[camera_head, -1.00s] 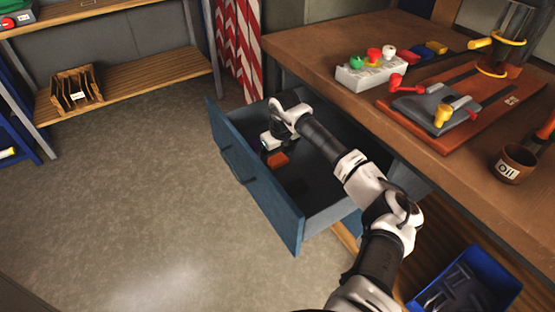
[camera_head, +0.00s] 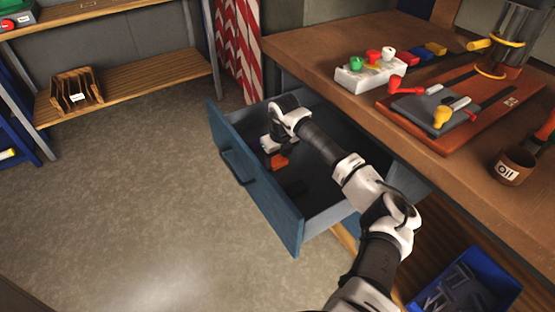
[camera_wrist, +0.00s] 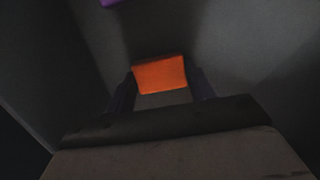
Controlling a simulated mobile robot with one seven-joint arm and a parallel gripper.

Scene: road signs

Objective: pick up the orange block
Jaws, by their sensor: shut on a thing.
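The orange block (camera_head: 279,161) is inside the open blue drawer (camera_head: 262,190), near its front panel. In the wrist view the orange block (camera_wrist: 160,74) sits between the two dark fingers of my gripper (camera_wrist: 162,88), one on each side. My gripper (camera_head: 275,155) is shut on the block. The block's underside is hidden, so I cannot tell whether it touches the drawer floor.
A purple thing (camera_wrist: 108,2) shows at the wrist view's top edge. The wooden workbench (camera_head: 310,48) stands beside the drawer. A blue bin (camera_head: 500,285) is below. The floor at left is clear.

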